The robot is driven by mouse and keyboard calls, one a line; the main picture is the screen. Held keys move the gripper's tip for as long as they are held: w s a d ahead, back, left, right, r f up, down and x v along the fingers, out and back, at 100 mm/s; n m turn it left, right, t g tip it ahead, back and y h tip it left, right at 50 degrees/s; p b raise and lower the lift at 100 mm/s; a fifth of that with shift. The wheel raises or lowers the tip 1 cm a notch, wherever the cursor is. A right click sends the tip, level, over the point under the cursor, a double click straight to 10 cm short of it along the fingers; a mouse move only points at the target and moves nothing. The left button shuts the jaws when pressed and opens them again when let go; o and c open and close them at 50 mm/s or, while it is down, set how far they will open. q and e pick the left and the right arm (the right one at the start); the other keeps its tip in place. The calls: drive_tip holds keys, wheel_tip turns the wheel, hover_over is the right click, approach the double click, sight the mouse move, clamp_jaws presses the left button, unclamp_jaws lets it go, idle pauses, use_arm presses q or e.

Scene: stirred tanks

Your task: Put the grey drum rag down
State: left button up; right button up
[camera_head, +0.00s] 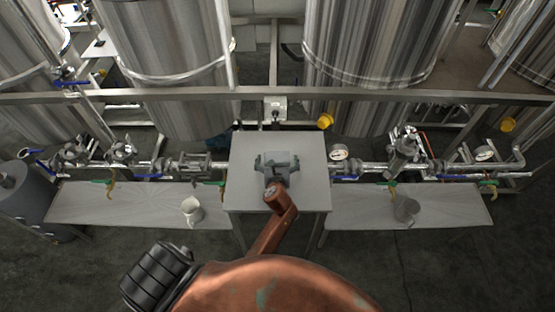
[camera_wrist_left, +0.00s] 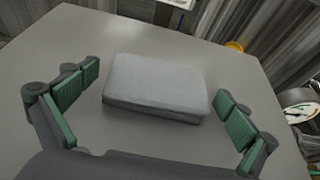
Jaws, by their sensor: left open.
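The grey drum rag (camera_wrist_left: 155,84) is a folded, flat pad. It lies on the light grey square table (camera_head: 250,200) and looks flat on its top. My left gripper (camera_head: 277,161) is over this table in the head view, with its jaws open. In the left wrist view its green-padded fingers stand on either side of the rag, with a gap on both sides. In the head view the rag is mostly hidden by the gripper. My right gripper is not in view.
A low bench on the left holds a white mug (camera_head: 192,209); one on the right holds a grey cup (camera_head: 406,210). Pipes with valves and a gauge (camera_head: 339,152) run behind, below large steel tanks (camera_head: 375,40). The table around the rag is clear.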

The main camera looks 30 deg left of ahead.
use_arm(q)
drive_tip(key=c, duration=1.1)
drive_tip(key=shift+r, duration=0.2)
drive_tip(key=shift+c, duration=0.2)
